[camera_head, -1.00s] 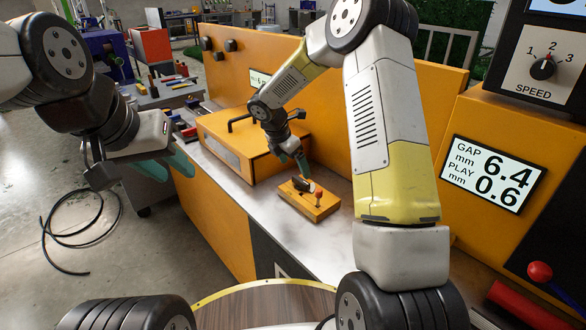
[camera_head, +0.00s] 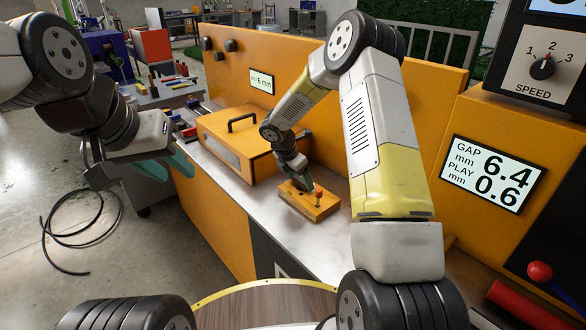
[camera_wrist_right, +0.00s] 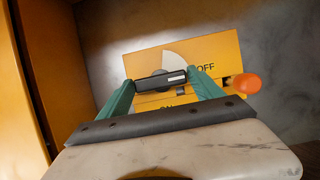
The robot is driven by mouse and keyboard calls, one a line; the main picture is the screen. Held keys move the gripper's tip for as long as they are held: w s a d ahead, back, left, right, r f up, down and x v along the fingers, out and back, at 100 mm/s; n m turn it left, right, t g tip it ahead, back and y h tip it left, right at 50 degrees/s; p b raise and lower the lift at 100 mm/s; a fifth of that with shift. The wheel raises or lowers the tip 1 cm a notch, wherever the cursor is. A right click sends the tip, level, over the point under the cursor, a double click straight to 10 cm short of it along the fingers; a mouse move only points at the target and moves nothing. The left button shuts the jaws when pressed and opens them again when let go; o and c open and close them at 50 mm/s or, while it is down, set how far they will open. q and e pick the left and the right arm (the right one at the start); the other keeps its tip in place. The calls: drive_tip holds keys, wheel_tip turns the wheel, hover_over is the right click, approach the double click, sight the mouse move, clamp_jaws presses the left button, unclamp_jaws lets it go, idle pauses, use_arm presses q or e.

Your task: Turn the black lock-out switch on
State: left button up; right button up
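The black lock-out switch (camera_wrist_right: 155,81) is a bar-shaped handle on a yellow-orange box (camera_wrist_right: 215,58). Its white mark points toward the OFF label, on the right in the right wrist view; the ON label is partly hidden below. The box (camera_head: 322,207) sits on the metal bench in the head view. My right gripper (camera_wrist_right: 161,79) has its green fingers spread at the two ends of the handle; firm contact cannot be told. In the head view my right gripper (camera_head: 300,183) is down over the box and hides the switch. My left gripper (camera_head: 135,170) hangs at the left, away from the box.
An orange-tipped toggle (camera_wrist_right: 244,86) stands on the box close to my right finger. A yellow case with a handle (camera_head: 240,140) stands behind left, and the orange panel (camera_head: 340,95) rises behind. Bare bench (camera_head: 325,245) lies in front.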

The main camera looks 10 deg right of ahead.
drive_tip(key=c, duration=0.9)
drive_tip(key=shift+m, duration=0.4)
drive_tip(key=m+g, duration=0.1)
drive_tip(key=m, duration=0.3)
drive_tip(key=shift+w+a+g+h, duration=0.1)
drive_tip(key=shift+w+g+h, duration=0.1)
drive_tip(key=shift+g+h, duration=0.2)
drive_tip(key=m+g, duration=0.1)
drive_tip(key=m, duration=0.3)
drive_tip(key=shift+w+g, duration=0.1)
drive_tip(key=shift+g, duration=0.3)
drive_tip(key=m+g+y, duration=0.1)
drive_tip(key=m, duration=0.4)
drive_tip(key=shift+w, duration=0.1)
drive_tip(key=m+g+y, duration=0.1)
drive_tip(key=m, duration=0.3)
drive_tip(key=shift+g, duration=0.3)
drive_tip(key=o, duration=1.4)
drive_tip(key=shift+d, duration=0.2)
